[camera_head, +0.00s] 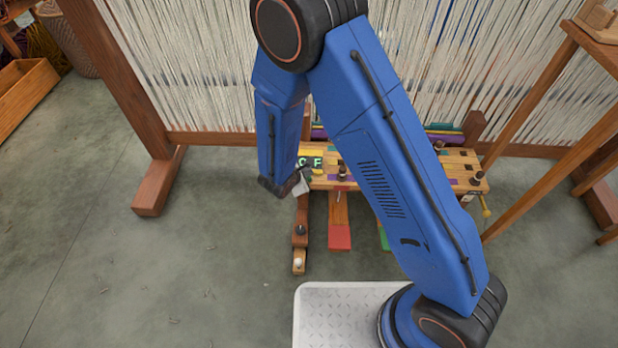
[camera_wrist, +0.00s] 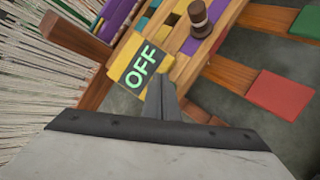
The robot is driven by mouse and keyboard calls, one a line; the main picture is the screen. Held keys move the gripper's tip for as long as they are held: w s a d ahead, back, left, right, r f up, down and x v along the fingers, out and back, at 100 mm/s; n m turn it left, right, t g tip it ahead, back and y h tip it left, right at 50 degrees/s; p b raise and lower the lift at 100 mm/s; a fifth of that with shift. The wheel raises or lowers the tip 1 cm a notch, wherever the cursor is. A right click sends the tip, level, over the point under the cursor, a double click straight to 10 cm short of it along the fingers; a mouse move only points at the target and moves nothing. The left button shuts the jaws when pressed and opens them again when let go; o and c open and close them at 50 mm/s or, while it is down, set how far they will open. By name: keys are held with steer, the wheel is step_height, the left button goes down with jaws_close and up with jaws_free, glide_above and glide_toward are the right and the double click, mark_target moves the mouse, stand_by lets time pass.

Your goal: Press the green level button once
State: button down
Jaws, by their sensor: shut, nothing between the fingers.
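My gripper (camera_wrist: 160,90) is shut and empty. In the wrist view its fingers lie just in front of a dark sign (camera_wrist: 140,66) with glowing green letters that read OFF. In the head view the gripper (camera_head: 301,184) is at the left end of the wooden bench, close to the sign (camera_head: 311,162). I cannot tell whether the fingers touch anything. A green pedal (camera_wrist: 307,22) shows at the upper right of the wrist view, and partly behind my arm in the head view (camera_head: 383,236). I cannot make out a separate green button.
A red pedal (camera_head: 340,238) lies left of the green one. A dark-topped peg (camera_wrist: 199,18) stands on the patterned bench (camera_head: 455,170). A threaded loom (camera_head: 180,70) rises behind, with a wooden foot (camera_head: 158,185) on the left. The left floor is clear.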

steer(key=shift+f, duration=0.85)
stand_by(1.5)
steer(key=shift+r, duration=0.85)
steer(key=shift+r, duration=2.5)
